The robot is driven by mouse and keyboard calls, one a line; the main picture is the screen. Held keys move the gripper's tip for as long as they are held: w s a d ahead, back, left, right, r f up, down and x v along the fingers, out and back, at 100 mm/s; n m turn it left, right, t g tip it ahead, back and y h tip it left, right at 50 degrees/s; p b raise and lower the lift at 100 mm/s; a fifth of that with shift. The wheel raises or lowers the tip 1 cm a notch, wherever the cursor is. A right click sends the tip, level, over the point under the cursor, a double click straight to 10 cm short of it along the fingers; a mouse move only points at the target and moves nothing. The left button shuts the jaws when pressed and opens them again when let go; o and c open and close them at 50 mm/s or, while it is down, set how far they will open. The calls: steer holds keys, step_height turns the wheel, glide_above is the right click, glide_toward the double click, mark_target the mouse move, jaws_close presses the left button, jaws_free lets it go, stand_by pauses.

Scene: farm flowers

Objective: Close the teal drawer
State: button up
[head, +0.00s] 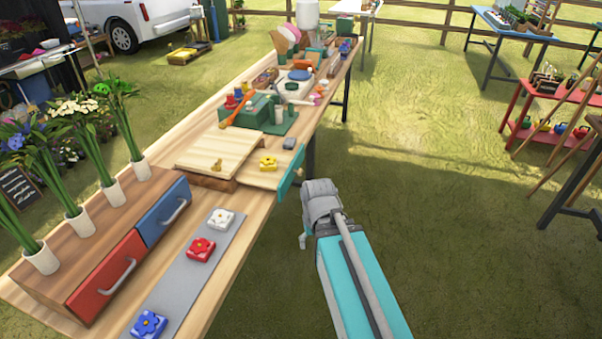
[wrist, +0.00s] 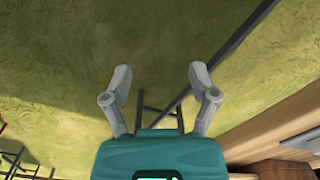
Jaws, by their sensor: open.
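The teal drawer (head: 291,172) is pulled out of a low wooden box (head: 222,155) on the long table. Its teal front faces right, with a small knob on it, and overhangs the table's right edge. A yellow flower block (head: 268,163) and a grey block (head: 289,143) sit on or in the drawer. My gripper (head: 304,236) is off the table's right side, just below and in front of the drawer front in the head view, apart from it as far as I can tell. In the wrist view its two grey fingers (wrist: 160,78) are spread with nothing between them.
A cabinet with a red drawer (head: 105,278) and a blue drawer (head: 163,213) stands at near left. White, red and blue flower blocks lie on a grey strip (head: 182,275). Green boxes (head: 262,115) stand behind.

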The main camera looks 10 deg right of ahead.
steer(key=shift+w+f, duration=0.3)
steer(key=shift+w, duration=0.05)
steer(key=shift+c, duration=1)
steer(key=w+y+b, duration=0.1)
steer(key=w+f+y, duration=0.1)
steer(key=w+m+y+b, duration=0.1)
steer(key=shift+f+b, duration=0.3)
steer(key=shift+b, duration=0.05)
jaws_close()
steer(key=w+d+m+t+y+b, duration=0.2)
steer(key=w+d+y+b, duration=0.1)
steer(key=w+y+b, duration=0.3)
steer(key=w+d+r+m+t+y+b, duration=0.1)
steer(key=w+d+r+t+y+b, duration=0.1)
steer(key=d, duration=0.5)
steer(key=w+d+r+m+t+y+b, duration=0.1)
steer(key=w+d+r+t+y+b, duration=0.1)
steer(key=w+d+r+t+y, duration=0.2)
steer(key=w+d+r+y, duration=0.1)
steer(key=w+d, duration=0.1)
steer(key=d, duration=0.1)
steer(key=shift+r+b, duration=0.15)
steer(key=shift+b, duration=0.25)
